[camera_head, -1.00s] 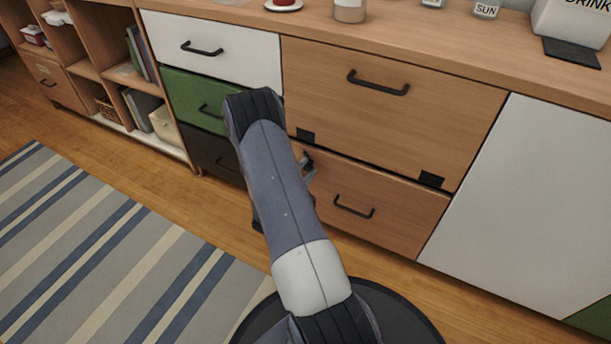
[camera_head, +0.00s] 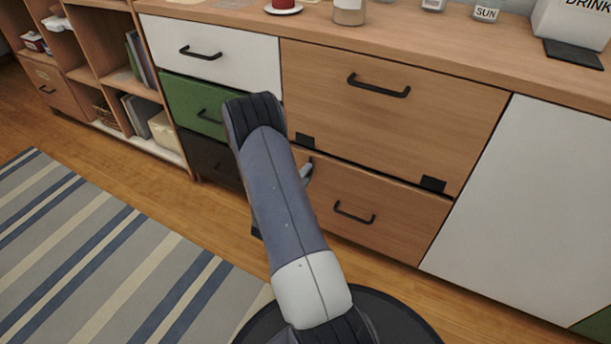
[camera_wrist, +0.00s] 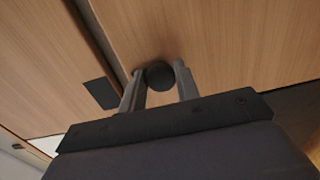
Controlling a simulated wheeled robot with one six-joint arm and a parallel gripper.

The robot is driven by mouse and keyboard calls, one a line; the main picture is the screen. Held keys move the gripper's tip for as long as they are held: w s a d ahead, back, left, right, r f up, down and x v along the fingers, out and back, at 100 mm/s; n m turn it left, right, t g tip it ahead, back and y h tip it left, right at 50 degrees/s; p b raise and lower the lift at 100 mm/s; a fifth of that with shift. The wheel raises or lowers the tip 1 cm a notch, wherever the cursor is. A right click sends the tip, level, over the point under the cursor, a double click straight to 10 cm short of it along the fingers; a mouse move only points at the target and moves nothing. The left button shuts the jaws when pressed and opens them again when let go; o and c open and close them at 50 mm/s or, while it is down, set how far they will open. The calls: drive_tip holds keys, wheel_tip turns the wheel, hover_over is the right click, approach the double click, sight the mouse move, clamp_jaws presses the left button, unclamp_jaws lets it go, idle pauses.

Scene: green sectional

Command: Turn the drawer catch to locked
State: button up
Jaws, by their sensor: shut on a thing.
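The drawer catch shows as a dark round knob (camera_wrist: 159,77) on a wooden front in the wrist view. My gripper (camera_wrist: 160,70) has one finger on each side of it and is shut on it. In the head view my gripper (camera_head: 307,173) is partly hidden behind my forearm, at the left end of the lower wooden drawer (camera_head: 390,212). The catch's turn position cannot be made out from these views.
A black bar handle (camera_head: 354,212) sits on the lower drawer. Above is a larger wooden front (camera_head: 400,125) with small black plates (camera_head: 433,184) at its lower edge. White, green and dark drawers (camera_head: 215,160) lie left. A striped rug (camera_head: 90,260) covers the floor.

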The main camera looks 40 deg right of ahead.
idle(0.4)
drive_tip(key=o, duration=0.9)
drive_tip(key=shift+o, duration=0.2)
drive_tip(key=p+v, duration=0.3)
drive_tip(key=v, duration=0.7)
drive_tip(key=shift+s+a, duration=0.2)
drive_tip(key=shift+a, duration=0.15)
drive_tip(key=shift+d+f, duration=0.1)
drive_tip(key=b+x, duration=0.3)
drive_tip(key=x, duration=0.7)
drive_tip(key=shift+w+d, duration=0.2)
drive_tip(key=shift+d, duration=0.05)
